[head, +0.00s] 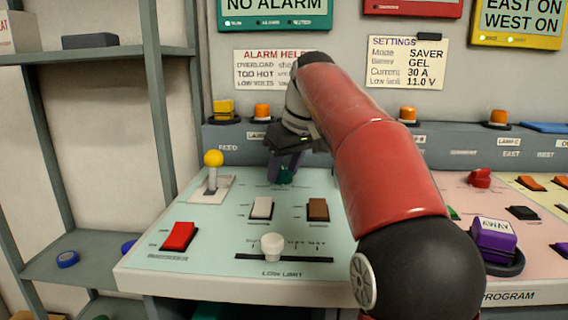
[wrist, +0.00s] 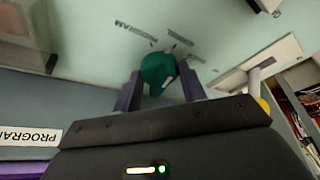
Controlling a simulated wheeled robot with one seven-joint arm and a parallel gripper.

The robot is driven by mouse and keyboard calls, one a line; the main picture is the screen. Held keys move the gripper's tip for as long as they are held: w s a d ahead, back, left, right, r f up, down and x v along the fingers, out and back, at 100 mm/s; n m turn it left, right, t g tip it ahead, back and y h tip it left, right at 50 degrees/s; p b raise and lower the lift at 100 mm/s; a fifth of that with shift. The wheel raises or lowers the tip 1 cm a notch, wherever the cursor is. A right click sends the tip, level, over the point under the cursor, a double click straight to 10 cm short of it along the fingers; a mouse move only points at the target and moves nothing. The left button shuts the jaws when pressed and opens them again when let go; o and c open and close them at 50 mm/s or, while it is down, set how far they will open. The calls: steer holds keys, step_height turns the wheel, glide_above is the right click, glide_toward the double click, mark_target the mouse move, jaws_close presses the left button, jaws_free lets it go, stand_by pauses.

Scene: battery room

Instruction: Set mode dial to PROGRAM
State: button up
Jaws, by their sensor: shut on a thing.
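A round green dial knob (wrist: 158,70) sits on the pale mint panel, with small printed labels around it in the wrist view; they are upside down and too blurred to read surely. My gripper (wrist: 160,88) has its two purple fingers on either side of this knob, shut on it. In the head view, the knob (head: 286,176) shows only in part below my gripper (head: 282,165), at the back middle of the mint panel (head: 150,268). The knob's pointer direction cannot be told.
A yellow-topped lever (head: 213,172) stands left of the knob. White (head: 262,207) and brown (head: 318,209) rockers, a red switch (head: 179,236) and a white slider knob (head: 272,246) lie nearer. A purple AWAY button (head: 493,240) sits right of my arm.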

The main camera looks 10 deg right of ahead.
steer(key=n+y, duration=0.1)
steer(key=n, duration=0.2)
steer(key=shift+w+d+g, duration=0.1)
steer(key=shift+w+g, duration=0.05)
steer(key=shift+g, duration=0.15)
steer(key=shift+n+g+y, duration=0.5)
steer(key=shift+n, duration=1.4)
steer(key=o, duration=1)
